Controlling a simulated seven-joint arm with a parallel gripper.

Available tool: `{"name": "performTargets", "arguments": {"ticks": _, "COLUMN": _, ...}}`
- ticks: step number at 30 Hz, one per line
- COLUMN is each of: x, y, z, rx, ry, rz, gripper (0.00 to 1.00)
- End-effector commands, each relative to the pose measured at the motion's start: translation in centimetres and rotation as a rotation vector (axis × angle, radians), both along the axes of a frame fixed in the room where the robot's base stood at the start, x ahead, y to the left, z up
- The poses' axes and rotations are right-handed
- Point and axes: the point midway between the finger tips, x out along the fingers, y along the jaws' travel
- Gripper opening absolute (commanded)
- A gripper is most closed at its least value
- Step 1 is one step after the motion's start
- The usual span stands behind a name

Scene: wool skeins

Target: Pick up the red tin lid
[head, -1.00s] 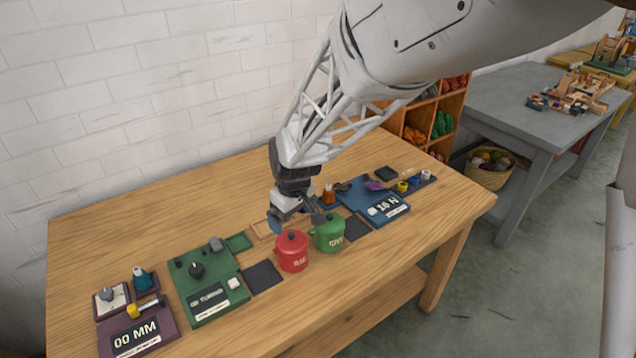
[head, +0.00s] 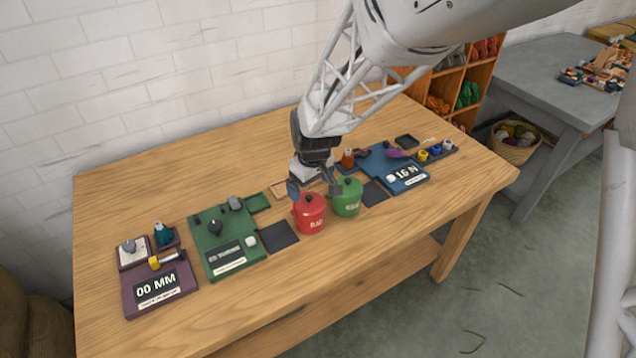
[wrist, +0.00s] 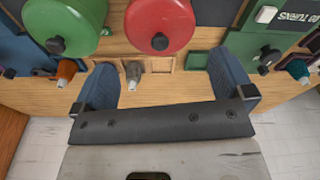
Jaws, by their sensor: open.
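The red tin lid (head: 311,203) with its dark knob sits on the red tin (head: 311,221) near the middle of the table's front side. In the wrist view the red lid (wrist: 160,22) shows at the top centre, cut by the picture edge. My gripper (head: 314,188) is open and empty, just behind and above the red tin. In the wrist view its two blue-padded fingers (wrist: 166,80) are spread wide, with the lid's knob beyond their tips and between their lines. A green lid (wrist: 67,22) lies left of the red one; its green tin (head: 347,198) stands close at the right.
A dark square pad (head: 278,237) lies left of the red tin, beside a green board (head: 226,246). A blue board (head: 408,178) lies to the right and a purple board (head: 160,293) at far left. Small bottles stand near my fingers. The table (head: 130,205) is bare at back left.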

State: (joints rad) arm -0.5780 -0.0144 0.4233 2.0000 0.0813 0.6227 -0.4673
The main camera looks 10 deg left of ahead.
Motion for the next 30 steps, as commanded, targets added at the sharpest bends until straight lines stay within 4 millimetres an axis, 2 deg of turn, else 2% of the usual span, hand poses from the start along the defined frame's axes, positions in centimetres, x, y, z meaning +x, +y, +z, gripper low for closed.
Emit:
{"name": "performTargets", "arguments": {"ticks": 5, "x": 0.0, "y": 0.0, "z": -0.5, "rx": 0.0, "ry": 0.001, "rz": 0.0, "gripper": 0.99}}
{"name": "performTargets", "arguments": {"ticks": 18, "x": 0.2, "y": 0.4, "z": -4.7, "rx": -0.001, "ry": 0.002, "rz": 0.001, "gripper": 0.99}}
{"name": "performTargets", "arguments": {"ticks": 30, "x": 0.3, "y": 0.5, "z": -5.2, "rx": 0.0, "ry": 0.0, "rz": 0.0, "gripper": 0.99}}
